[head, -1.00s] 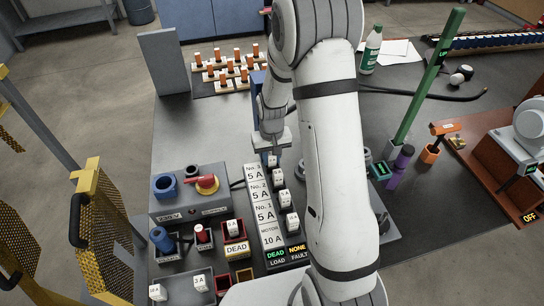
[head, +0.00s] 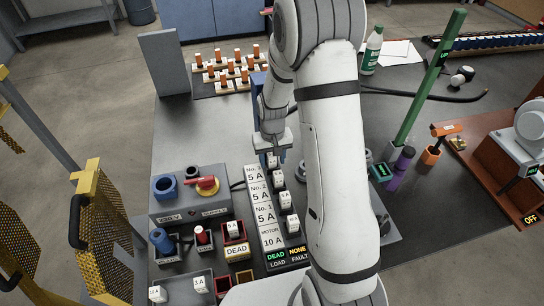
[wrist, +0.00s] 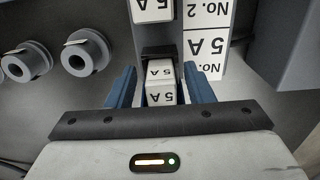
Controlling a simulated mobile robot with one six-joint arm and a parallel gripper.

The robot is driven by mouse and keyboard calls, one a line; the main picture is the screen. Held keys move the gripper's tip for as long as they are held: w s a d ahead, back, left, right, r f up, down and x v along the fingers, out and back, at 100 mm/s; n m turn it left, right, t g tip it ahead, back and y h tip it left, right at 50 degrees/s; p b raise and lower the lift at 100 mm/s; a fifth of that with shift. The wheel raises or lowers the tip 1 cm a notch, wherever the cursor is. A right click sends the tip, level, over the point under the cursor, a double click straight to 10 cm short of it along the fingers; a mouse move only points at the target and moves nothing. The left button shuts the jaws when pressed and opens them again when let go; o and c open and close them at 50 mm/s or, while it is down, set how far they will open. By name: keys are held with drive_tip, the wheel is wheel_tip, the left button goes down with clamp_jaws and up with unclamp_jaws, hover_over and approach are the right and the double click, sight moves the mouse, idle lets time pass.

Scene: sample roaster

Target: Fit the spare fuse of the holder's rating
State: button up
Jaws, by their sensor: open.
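My gripper (head: 272,155) is open at the far end of the column of fuse holders. In the wrist view its blue fingers (wrist: 160,90) stand on either side of a white fuse carrier marked 5 A (wrist: 160,94), with a gap on each side. This is the carrier beside the label No. 3, 5 A (head: 255,172). Other white carriers sit nearer in the column, beside No. 2 (head: 278,178), No. 1 (head: 285,199) and MOTOR 10 A (head: 292,223). Loose white fuses (head: 199,285) lie in a grey tray at the front left. Another white fuse (head: 234,229) is in a red bin.
A supply box with a red rotary handle (head: 205,185) stands left of the column. Signs read DEAD (head: 237,251) and NONE for fault. Yellow mesh guards (head: 100,225) flank the bench's left.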

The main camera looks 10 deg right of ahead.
wheel_tip(320, 180, up, 11)
drive_tip(key=shift+w+f+p, duration=0.1)
drive_tip(key=shift+w+p, duration=0.05)
drive_tip(key=shift+p, duration=0.15)
drive_tip(key=s+r+t, duration=0.1)
drive_tip(key=s+r, duration=0.5)
drive_tip(key=s, duration=0.4)
drive_tip(key=s+r+t, duration=0.1)
drive_tip(key=s+r, duration=0.5)
drive_tip(key=s, duration=0.5)
drive_tip(key=shift+s+r+t, duration=0.15)
drive_tip(key=shift+s+t, duration=0.15)
